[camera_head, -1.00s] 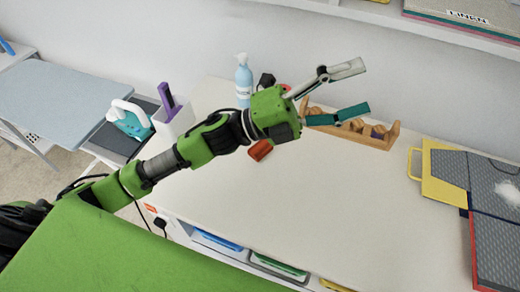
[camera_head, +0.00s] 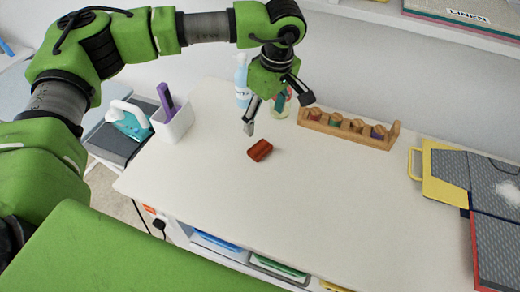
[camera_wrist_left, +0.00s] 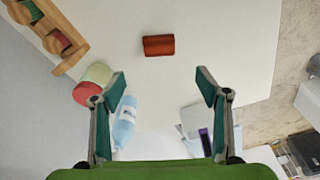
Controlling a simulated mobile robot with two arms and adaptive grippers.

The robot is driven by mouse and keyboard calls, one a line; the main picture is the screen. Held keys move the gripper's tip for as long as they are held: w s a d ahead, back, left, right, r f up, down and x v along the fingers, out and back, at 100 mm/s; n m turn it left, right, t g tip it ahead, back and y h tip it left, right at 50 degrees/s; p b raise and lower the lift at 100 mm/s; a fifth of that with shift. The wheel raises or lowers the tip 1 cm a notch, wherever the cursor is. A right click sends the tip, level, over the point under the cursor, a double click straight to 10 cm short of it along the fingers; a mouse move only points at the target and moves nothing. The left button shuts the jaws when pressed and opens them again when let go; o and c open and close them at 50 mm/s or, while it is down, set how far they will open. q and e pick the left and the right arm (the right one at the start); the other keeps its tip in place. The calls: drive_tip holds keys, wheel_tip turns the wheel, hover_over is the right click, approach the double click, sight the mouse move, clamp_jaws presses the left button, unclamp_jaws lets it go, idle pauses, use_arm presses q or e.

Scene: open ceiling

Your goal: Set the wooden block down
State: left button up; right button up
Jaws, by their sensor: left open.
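A reddish-brown wooden block (camera_head: 260,150) lies on the white table. In the left wrist view the block (camera_wrist_left: 159,45) lies past the fingertips, centred between their lines, with nothing touching it. My left gripper (camera_head: 277,113) is open and empty, pointing down above the table just behind the block. Its two teal-padded fingers show spread wide in the left wrist view (camera_wrist_left: 162,88). My right gripper is not in view.
A wooden rack (camera_head: 348,129) with coloured pieces stands at the back, right of my gripper. A blue bottle (camera_head: 242,82) and a red-and-green jar (camera_wrist_left: 90,84) stand close to the gripper. A white holder (camera_head: 173,122) stands left. The table's front and middle (camera_head: 330,200) are clear.

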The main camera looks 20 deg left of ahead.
use_arm(q)
drive_tip(key=p, duration=0.2)
hover_over(260, 148)
drive_tip(key=f, duration=0.8)
drive_tip(key=shift+s+d, duration=0.2)
drive_tip(key=shift+d, duration=0.05)
drive_tip(key=shift+f+p, duration=0.4)
drive_tip(key=shift+p, duration=0.3)
wheel_tip(260, 148, down, 4)
drive_tip(key=shift+w+a+r+p, duration=0.1)
drive_tip(key=shift+w+r+p, duration=0.1)
drive_tip(key=shift+p, duration=0.85)
drive_tip(key=shift+a+f, duration=0.1)
drive_tip(key=shift+f, duration=0.4)
drive_tip(key=c, duration=1.3)
drive_tip(key=shift+r, duration=0.1)
